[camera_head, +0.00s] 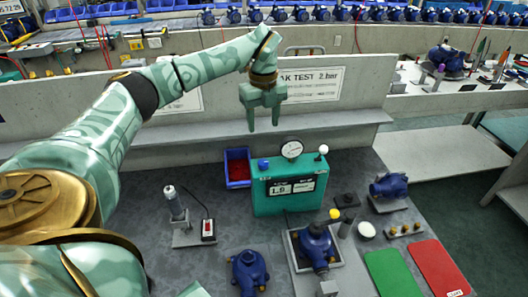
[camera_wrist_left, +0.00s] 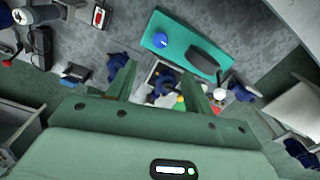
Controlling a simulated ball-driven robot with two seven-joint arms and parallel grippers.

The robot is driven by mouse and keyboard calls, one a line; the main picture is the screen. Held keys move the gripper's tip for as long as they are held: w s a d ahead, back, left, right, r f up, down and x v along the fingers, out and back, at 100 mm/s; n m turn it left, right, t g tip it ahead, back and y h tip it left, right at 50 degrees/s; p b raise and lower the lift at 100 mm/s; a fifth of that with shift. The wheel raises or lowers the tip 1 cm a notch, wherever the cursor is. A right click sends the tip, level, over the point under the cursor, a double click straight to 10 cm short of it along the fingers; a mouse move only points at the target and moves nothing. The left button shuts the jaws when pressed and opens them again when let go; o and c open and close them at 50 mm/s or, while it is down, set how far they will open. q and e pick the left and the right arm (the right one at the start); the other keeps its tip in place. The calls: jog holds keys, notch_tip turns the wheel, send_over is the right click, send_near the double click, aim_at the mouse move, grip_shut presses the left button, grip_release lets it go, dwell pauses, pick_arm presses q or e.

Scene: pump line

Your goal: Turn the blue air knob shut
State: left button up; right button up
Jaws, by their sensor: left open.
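The blue air knob (camera_head: 263,164) sits on the top left of the green test box (camera_head: 268,198), near the box's upright gauge (camera_head: 291,149). The knob also shows in the left wrist view (camera_wrist_left: 160,40), on the box's top beyond the fingertips. My left gripper (camera_head: 263,122) is open and empty, with its fingers pointing down. In the head view it appears above the knob, apart from it. In the left wrist view, its two fingers (camera_wrist_left: 159,78) are spread. My right gripper does not show.
A white ball-topped lever (camera_head: 323,150) stands on the box's right. A blue bin (camera_head: 237,168) with red contents is behind left. A blue pump (camera_head: 316,243) sits in a tray in front. A probe stand (camera_head: 177,206) is left; green (camera_head: 391,272) and red (camera_head: 438,266) mats lie right.

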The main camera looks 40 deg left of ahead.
aim_at(263, 162)
pick_arm(q)
notch_tip(263, 162, down, 13)
jog(key=b, duration=0.3)
jog(key=shift+f, duration=0.5)
jog(key=c, duration=1)
